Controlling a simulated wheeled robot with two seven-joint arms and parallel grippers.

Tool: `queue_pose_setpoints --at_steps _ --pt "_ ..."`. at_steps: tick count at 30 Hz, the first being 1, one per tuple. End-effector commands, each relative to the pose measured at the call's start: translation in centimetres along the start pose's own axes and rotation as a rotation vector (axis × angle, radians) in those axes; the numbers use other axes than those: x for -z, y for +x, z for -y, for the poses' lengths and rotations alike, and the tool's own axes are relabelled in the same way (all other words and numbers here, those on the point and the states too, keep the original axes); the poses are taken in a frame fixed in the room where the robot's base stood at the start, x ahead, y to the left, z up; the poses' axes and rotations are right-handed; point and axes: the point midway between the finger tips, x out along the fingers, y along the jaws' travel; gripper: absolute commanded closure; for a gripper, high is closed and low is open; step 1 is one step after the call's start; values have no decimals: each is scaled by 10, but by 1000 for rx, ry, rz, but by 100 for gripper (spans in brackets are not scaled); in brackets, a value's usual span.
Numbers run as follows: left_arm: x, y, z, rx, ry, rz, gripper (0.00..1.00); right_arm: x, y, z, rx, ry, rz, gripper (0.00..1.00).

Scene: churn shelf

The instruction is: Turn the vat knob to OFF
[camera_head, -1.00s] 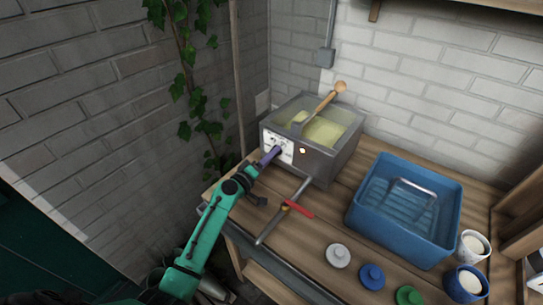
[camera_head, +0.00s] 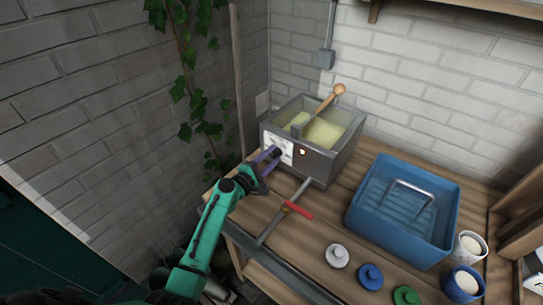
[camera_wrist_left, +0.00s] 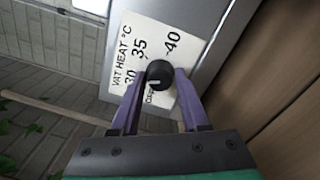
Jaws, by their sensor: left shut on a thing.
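The vat (camera_head: 325,164) is a grey metal box at the back of the bench. On its front is a white plate (camera_wrist_left: 190,30) reading VAT HEAT °C with 30, 35 and 40; a lower marking is partly covered. The round black knob (camera_wrist_left: 160,72) sits on this plate, with a pale mark on its lower left part pointing toward the partly covered marking. My left gripper (camera_head: 275,153) is at the knob, its purple fingers (camera_wrist_left: 158,82) on either side, shut on it. My right gripper is out of view.
A small light (camera_head: 302,152) glows beside the plate. A wooden-handled tool (camera_head: 328,102) stands in the vat. A pipe with a red-handled valve (camera_head: 297,210) runs below. A blue tub (camera_head: 375,221), cups and several coloured knobbed discs occupy the right of the bench.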

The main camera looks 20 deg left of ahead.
Motion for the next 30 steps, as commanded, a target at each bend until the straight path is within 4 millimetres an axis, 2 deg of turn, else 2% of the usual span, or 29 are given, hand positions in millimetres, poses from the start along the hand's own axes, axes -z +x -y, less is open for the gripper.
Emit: queue_pose_setpoints --at_steps 30 --pt "0 -1 0 2 -936 -4 100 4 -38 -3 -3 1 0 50"
